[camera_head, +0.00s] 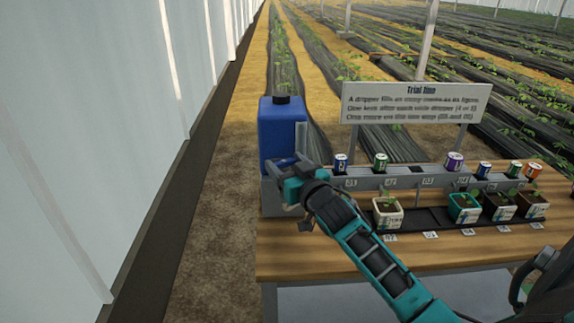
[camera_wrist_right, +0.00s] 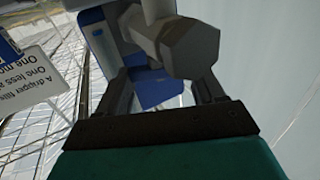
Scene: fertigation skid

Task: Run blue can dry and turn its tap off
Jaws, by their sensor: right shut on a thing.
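The blue can (camera_head: 281,128) with a black cap stands upright at the left end of the bench, against a grey bracket. My right gripper (camera_head: 288,167) is at the lower front of the can and covers the tap area in the head view. In the right wrist view, the grey tap (camera_wrist_right: 188,50) with a hexagonal end sits between the fingers of my right gripper (camera_wrist_right: 163,85), which is shut on it. Part of the blue can (camera_wrist_right: 150,88) shows behind it. The can's liquid level and any flow from the tap cannot be seen. My left gripper is not in view.
A grey rail (camera_head: 400,180) carries several small coloured cans. Several potted seedlings, such as one in a white pot (camera_head: 387,213), stand on a black strip. A "Trial line" sign (camera_head: 415,104) rises behind. The wooden bench front (camera_head: 330,255) is clear; a white wall (camera_head: 90,130) stands left.

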